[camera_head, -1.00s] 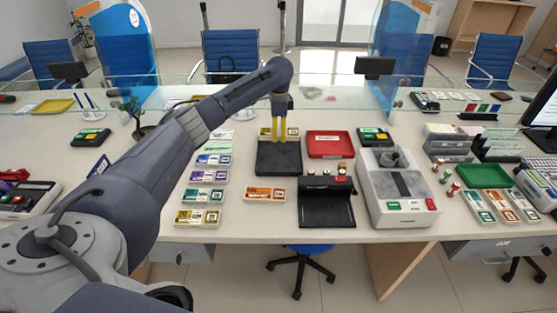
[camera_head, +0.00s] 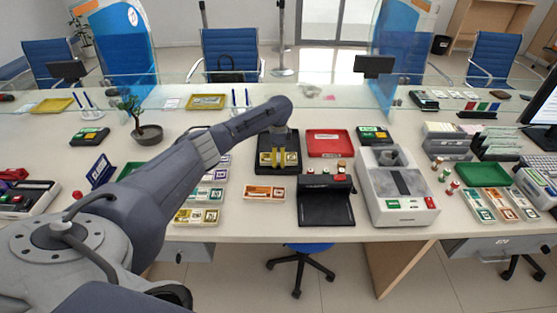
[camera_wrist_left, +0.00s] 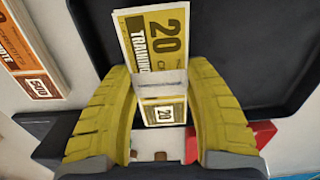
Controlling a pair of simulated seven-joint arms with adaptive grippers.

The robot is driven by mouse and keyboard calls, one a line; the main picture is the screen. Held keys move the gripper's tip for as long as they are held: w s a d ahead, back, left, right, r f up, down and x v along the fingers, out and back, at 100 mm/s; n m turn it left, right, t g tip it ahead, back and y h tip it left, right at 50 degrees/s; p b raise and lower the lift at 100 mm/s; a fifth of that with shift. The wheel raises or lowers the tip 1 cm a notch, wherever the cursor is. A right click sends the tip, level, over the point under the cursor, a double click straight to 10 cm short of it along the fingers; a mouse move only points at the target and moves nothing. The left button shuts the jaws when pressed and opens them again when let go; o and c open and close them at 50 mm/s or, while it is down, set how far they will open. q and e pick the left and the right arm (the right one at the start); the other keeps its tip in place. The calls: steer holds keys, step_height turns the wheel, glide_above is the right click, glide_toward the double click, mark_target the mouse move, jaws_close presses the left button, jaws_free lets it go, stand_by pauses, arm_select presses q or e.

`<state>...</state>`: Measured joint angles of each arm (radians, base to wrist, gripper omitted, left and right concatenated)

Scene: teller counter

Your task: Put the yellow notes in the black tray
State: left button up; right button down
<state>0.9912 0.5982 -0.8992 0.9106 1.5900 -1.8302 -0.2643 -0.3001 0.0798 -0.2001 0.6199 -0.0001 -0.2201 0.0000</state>
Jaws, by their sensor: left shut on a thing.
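My left gripper (camera_head: 278,159) is shut on a banded bundle of yellow notes (camera_head: 265,158) over the black tray (camera_head: 278,171). In the left wrist view the yellow fingers (camera_wrist_left: 163,88) close on the bundle's two sides. There the yellow notes (camera_wrist_left: 155,42) show a "20" and a pale band. The black tray (camera_wrist_left: 240,45) lies behind and beneath them. I cannot tell whether the bundle touches the tray floor. Another yellow bundle (camera_head: 197,216) lies at the counter's front left. My right gripper is not in view.
A red tray (camera_head: 328,143) stands right of the black tray. Orange notes (camera_head: 264,192) and a black device (camera_head: 326,207) lie in front. A grey machine (camera_head: 398,190) stands further right. Several note bundles (camera_head: 206,194) lie at the left. Glass panels rise behind.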

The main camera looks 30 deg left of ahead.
mark_target(278, 157)
arm_select(q)
steer(key=shift+f, duration=0.5)
steer(key=shift+f, duration=0.15)
steer(key=o, duration=1.3)
step_height(278, 157, up, 12)
steer(key=shift+r, duration=0.15)
